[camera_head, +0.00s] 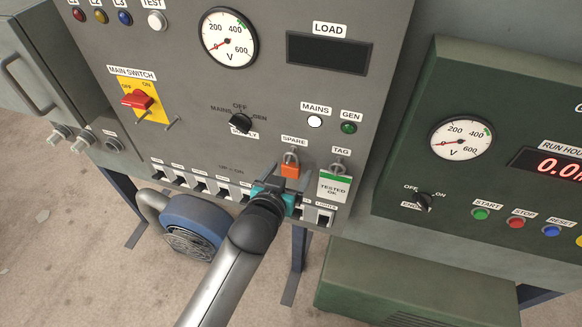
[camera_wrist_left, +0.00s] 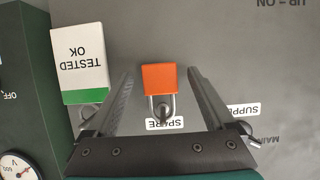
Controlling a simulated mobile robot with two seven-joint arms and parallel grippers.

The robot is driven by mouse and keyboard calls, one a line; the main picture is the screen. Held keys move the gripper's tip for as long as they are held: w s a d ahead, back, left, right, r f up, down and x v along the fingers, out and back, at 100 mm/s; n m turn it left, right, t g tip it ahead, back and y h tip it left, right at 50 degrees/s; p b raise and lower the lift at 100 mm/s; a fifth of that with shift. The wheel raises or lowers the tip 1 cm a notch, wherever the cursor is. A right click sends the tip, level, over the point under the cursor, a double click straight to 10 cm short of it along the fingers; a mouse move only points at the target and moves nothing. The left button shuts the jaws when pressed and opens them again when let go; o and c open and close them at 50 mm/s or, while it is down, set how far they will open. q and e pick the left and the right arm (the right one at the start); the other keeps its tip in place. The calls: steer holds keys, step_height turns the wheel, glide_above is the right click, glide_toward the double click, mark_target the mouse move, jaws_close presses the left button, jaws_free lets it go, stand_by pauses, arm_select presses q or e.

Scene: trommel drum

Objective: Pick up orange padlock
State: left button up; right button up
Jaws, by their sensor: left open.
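The orange padlock (camera_head: 290,170) hangs by its shackle from a hook under the SPARE label (camera_head: 294,141) on the grey panel. In the left wrist view, which is upside down, the padlock (camera_wrist_left: 159,77) shows between my two open fingers with a gap on each side. My left gripper (camera_head: 277,183) is open in front of the panel, just below the padlock in the head view. It also shows in the left wrist view (camera_wrist_left: 160,92), with nothing in its grip. My right gripper is not in view.
A TESTED OK tag (camera_head: 334,188) hangs close to the right of the padlock. A row of small switches (camera_head: 200,185) runs along the panel's lower edge, partly behind my gripper. A red main switch (camera_head: 138,99) is at upper left. A green generator cabinet (camera_head: 400,190) stands at the right.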

arm_select(q)
steer(key=shift+w+d, duration=0.1)
steer(key=shift+w, duration=0.1)
steer(key=shift+c, duration=0.2)
jaws_close()
stand_by(0.4)
